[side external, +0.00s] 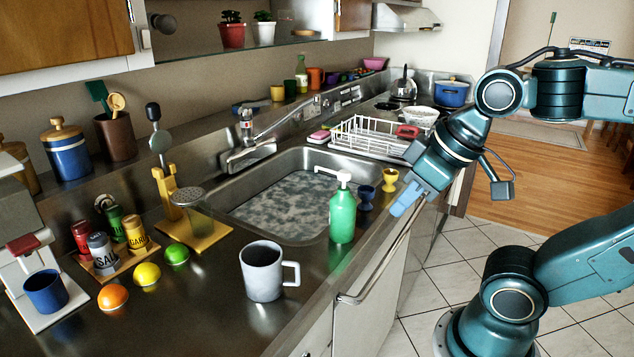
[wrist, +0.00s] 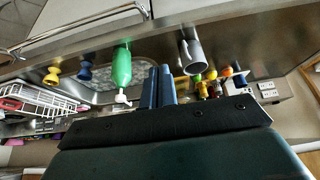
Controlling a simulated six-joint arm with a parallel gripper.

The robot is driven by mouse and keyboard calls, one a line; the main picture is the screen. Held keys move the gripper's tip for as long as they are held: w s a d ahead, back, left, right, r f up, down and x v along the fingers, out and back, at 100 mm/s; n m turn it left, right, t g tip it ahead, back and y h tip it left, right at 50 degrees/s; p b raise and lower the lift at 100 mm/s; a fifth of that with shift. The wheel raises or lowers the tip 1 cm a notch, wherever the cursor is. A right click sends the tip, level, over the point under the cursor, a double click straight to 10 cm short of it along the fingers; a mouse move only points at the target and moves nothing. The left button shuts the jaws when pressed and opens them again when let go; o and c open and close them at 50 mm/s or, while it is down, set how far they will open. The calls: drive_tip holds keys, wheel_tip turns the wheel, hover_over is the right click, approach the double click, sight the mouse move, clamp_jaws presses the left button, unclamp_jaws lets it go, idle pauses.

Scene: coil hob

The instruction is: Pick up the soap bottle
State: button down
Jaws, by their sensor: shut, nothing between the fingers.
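The soap bottle (side external: 342,215) is green with a white pump. It stands upright on the metal counter at the front edge of the sink. In the wrist view the soap bottle (wrist: 121,66) shows left of my fingers, with its pump pointing down in the picture. My gripper (side external: 405,200) is to the right of the bottle and above the counter's front edge, apart from it. Its blue fingers (wrist: 159,86) are together with nothing between them.
A blue egg cup (side external: 366,197) and a yellow egg cup (side external: 390,180) stand just behind the bottle. A grey mug (side external: 262,271) stands to its left. The sink (side external: 285,205) holds water. A dish rack (side external: 375,138) is farther back. A rail (side external: 375,275) runs along the cabinet front.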

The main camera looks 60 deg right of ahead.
drive_tip(key=c, duration=2.2)
unclamp_jaws()
drive_tip(key=c, duration=1.1)
unclamp_jaws()
drive_tip(key=shift+o, duration=0.2)
drive_tip(key=w+d+r+n+g+y, duration=0.1)
drive_tip(key=w+d+r+n, duration=0.1)
drive_tip(key=w, duration=0.3)
drive_tip(key=w+d+r+n+y, duration=0.1)
drive_tip(key=w+d+r+n, duration=0.15)
drive_tip(key=w, duration=0.25)
drive_tip(key=w+d+n+g+y, duration=0.1)
drive_tip(key=w+d+n, duration=0.3)
drive_tip(key=d, duration=0.9)
drive_tip(key=shift+d, duration=0.25)
